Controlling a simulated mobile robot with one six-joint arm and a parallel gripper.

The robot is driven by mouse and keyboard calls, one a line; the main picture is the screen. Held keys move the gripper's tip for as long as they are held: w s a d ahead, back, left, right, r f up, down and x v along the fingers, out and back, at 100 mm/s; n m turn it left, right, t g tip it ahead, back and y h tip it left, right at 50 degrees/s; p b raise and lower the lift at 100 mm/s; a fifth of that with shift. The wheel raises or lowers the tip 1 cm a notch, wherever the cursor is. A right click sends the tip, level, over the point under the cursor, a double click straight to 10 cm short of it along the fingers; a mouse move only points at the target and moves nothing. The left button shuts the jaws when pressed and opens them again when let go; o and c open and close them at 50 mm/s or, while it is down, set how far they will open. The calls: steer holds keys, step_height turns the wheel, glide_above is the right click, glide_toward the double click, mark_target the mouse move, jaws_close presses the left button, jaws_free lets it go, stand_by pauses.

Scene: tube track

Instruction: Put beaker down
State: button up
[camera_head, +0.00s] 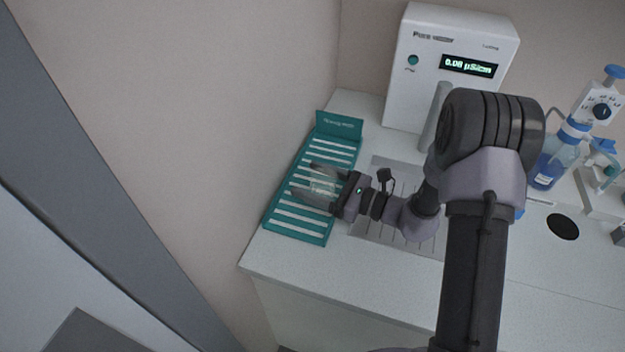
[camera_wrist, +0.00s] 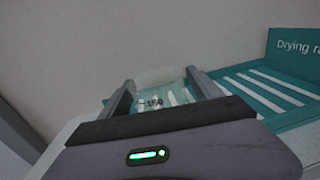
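A clear glass beaker (camera_head: 323,187) is between the two fingers of my gripper (camera_head: 318,186), over the teal drying rack. In the wrist view the beaker (camera_wrist: 158,92) shows a "150" mark, and the fingers of my gripper (camera_wrist: 160,97) lie along its two sides. The gripper looks shut on the beaker. The drying rack (camera_head: 328,234) is teal with white slats and lies at the left end of the counter. It also shows in the wrist view (camera_wrist: 290,62). Whether the beaker's base touches the slats cannot be told.
A white water unit (camera_head: 440,28) with a lit display stands behind the grated sink area (camera_head: 385,232). A blue bottle with a dispenser (camera_head: 548,165) stands to the right. The wall is close on the left. The counter front (camera_head: 300,262) is clear.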

steer(key=shift+s+d+r, duration=0.1)
steer(key=shift+d+r, duration=0.05)
steer(key=shift+d, duration=0.1)
steer(key=p+v, duration=0.3)
steer(key=v, duration=0.8)
steer(key=s+a+r+n+g+h, duration=0.4)
steer(key=s+a+r+n+g, duration=0.45)
steer(key=s+n, duration=0.3)
steer(key=s+d+r+n+t+h, duration=0.5)
steer(key=s+r+n+h, duration=0.3)
steer(key=s+h, duration=0.1)
steer(key=shift+d+h, duration=0.4)
steer(key=shift+t, duration=0.25)
